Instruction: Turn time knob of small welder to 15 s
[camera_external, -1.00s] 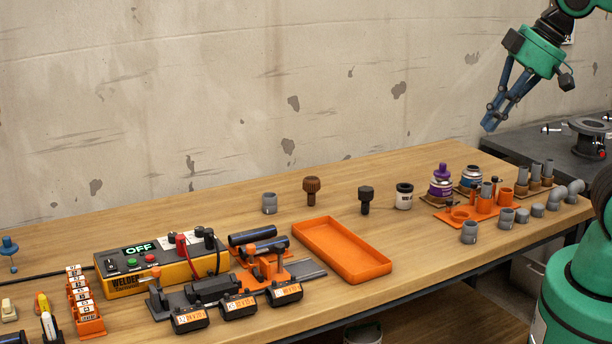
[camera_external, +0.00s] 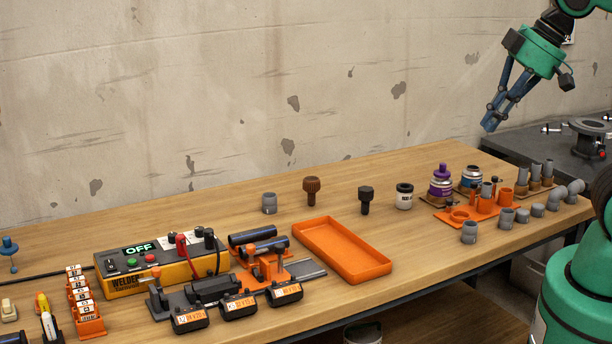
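The welder (camera_external: 160,277) is a yellow and black box at the left of the table, with a lit green display that reads OFF (camera_external: 139,249). Its top panel carries small green and red buttons, red and black plugs with leads, and dark knobs (camera_external: 208,238). I cannot tell which knob is the time knob or read its setting. My gripper (camera_external: 489,126) hangs in the air at the upper right, above the far right end of the table and far from the welder. Its blue fingers point down and look close together; I see nothing between them.
An orange tray (camera_external: 342,250) lies mid-table. Right of the welder is an orange pipe clamp (camera_external: 262,262), with several labelled black blocks (camera_external: 239,305) in front. Purple-capped can (camera_external: 440,184), grey fittings (camera_external: 470,232) and an orange holder (camera_external: 460,213) crowd the right end.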

